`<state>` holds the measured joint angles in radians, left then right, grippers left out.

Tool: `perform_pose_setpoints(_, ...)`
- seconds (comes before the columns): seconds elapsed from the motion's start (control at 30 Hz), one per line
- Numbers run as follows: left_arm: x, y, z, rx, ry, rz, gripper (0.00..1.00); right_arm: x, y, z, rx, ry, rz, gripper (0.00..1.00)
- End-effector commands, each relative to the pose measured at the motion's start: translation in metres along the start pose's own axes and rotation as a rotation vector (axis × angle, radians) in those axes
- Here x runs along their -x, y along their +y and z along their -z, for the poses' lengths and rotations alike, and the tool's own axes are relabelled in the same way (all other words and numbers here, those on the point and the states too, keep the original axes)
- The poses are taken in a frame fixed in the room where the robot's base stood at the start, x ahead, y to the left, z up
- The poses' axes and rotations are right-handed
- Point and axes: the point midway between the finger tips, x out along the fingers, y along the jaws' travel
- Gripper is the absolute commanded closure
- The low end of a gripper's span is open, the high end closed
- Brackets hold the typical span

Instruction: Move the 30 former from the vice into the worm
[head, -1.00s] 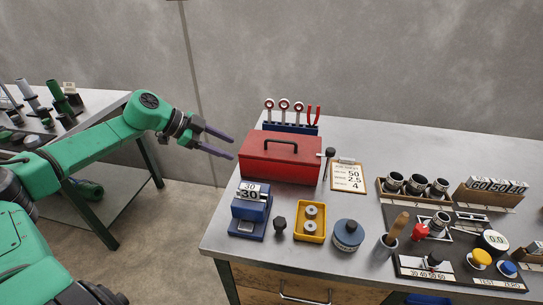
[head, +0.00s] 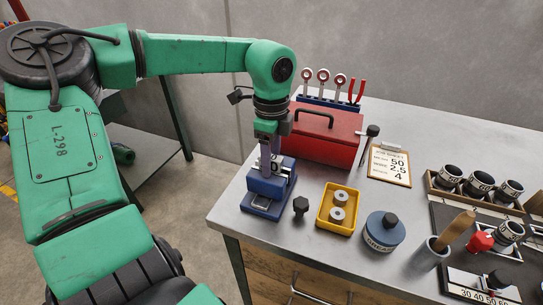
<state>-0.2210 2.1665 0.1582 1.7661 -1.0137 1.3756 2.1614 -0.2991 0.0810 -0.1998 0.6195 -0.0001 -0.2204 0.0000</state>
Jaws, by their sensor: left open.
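The blue vice (head: 264,205) stands near the left edge of the workbench. My left gripper (head: 266,172) points straight down over the vice, its purple fingers reaching to the vice top. It is open. The 30 former (head: 279,167) is in the vice, mostly hidden behind the fingers, with only pale parts showing and its number not readable. I cannot tell whether the fingers touch it. The worm is not recognisable in this view, and my right gripper is not in view.
A red toolbox (head: 325,136) stands close behind the vice. A dark knob (head: 300,205), a yellow tray (head: 338,208) and a round blue tin (head: 384,231) stand to its right. A job clipboard (head: 389,166) lies farther back. Bare bench lies along the front edge.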

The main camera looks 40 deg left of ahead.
Motion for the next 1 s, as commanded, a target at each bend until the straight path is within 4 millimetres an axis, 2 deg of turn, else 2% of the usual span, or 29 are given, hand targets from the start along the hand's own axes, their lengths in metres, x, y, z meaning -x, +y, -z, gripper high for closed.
perform_pose_setpoints(0.07,0.002,0.000,0.000,0.000,0.000,-0.001,0.43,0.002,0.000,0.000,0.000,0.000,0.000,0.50)
perform_pose_setpoints(0.1,0.002,0.000,0.000,0.000,0.000,-0.001,0.50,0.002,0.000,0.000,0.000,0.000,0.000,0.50)
perform_pose_setpoints(0.23,0.002,0.000,0.000,0.000,0.001,-0.001,1.00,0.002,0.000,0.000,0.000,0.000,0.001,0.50)
perform_pose_setpoints(0.43,0.003,0.000,0.000,0.000,0.001,0.000,1.00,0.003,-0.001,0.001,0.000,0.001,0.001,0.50)
perform_pose_setpoints(0.57,0.013,0.000,0.000,0.000,0.001,0.001,1.00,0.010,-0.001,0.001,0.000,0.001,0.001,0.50)
perform_pose_setpoints(1.0,0.082,0.000,0.000,0.001,0.000,0.001,1.00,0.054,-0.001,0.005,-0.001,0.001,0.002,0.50)
